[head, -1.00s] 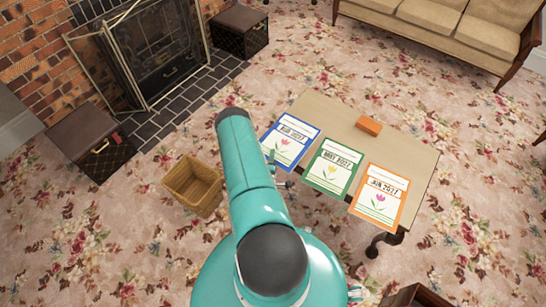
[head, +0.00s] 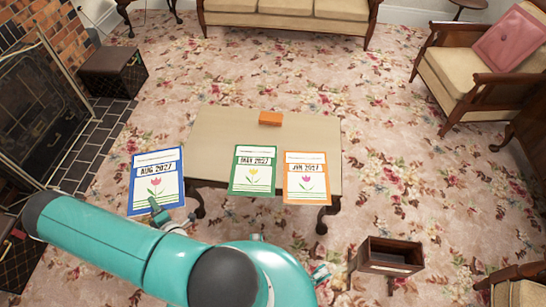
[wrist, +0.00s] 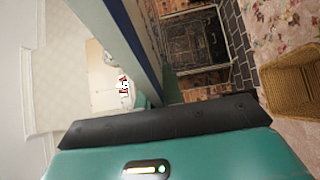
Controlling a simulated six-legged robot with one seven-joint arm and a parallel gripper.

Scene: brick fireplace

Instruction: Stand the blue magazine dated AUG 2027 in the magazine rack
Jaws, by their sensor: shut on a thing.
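The blue magazine (head: 146,199) reading AUG 2027 is off the table, to the left of its near edge in the head view, with its cover facing the camera. My gripper (head: 156,207) is shut on its lower edge. In the wrist view, the magazine (wrist: 122,40) shows nearly edge-on as a blue and white strip rising from the jaws.
The low table (head: 215,135) carries a green magazine (head: 253,170), an orange magazine (head: 306,178) and an orange block (head: 270,118). An armchair (head: 480,70) stands at right, a sofa (head: 290,12) at the back. A wicker basket (wrist: 290,85) shows in the wrist view.

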